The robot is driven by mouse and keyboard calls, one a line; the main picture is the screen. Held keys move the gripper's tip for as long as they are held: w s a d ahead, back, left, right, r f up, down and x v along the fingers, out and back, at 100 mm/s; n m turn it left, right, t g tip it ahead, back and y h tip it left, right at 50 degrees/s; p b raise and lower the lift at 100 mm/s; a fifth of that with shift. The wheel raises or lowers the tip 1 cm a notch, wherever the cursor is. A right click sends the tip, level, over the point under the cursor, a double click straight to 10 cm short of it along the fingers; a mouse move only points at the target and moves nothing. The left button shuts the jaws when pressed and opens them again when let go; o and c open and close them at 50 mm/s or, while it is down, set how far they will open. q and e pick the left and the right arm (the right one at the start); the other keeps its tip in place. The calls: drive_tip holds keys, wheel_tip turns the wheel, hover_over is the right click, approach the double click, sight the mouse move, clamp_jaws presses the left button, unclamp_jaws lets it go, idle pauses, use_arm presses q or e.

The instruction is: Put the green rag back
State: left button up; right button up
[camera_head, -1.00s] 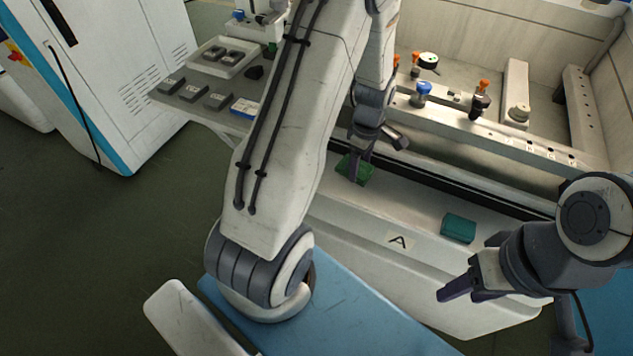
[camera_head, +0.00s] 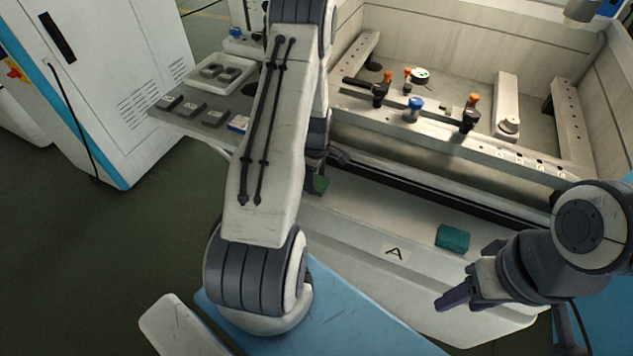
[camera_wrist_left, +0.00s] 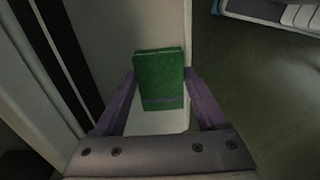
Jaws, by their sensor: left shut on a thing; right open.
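The green rag (camera_wrist_left: 160,75) is a small folded block with a grey band, held between the two purple fingers of my left gripper (camera_wrist_left: 160,100) in the left wrist view. In the head view the rag (camera_head: 319,184) shows only in part beside my left arm, which hides most of the left gripper. It is over the left end of the white front ledge (camera_head: 350,205); I cannot tell whether it touches the ledge. My right gripper (camera_head: 455,297) is empty and open in front of the ledge at the right.
A teal block (camera_head: 452,237) lies on the ledge, right of a label "A" (camera_head: 395,253). Behind is the machine tank with a rail (camera_head: 430,125) bearing clamps. A grey side table (camera_head: 205,132) at the left holds a white tray (camera_head: 222,72) and several small blocks.

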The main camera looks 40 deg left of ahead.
use_arm(q)
wheel_tip(320, 180, down, 2)
drive_tip(key=shift+f, duration=0.2)
drive_tip(key=shift+f, duration=0.1)
drive_tip(key=shift+f, duration=0.15)
drive_tip(key=o, duration=1.5)
drive_tip(key=shift+o, duration=0.2)
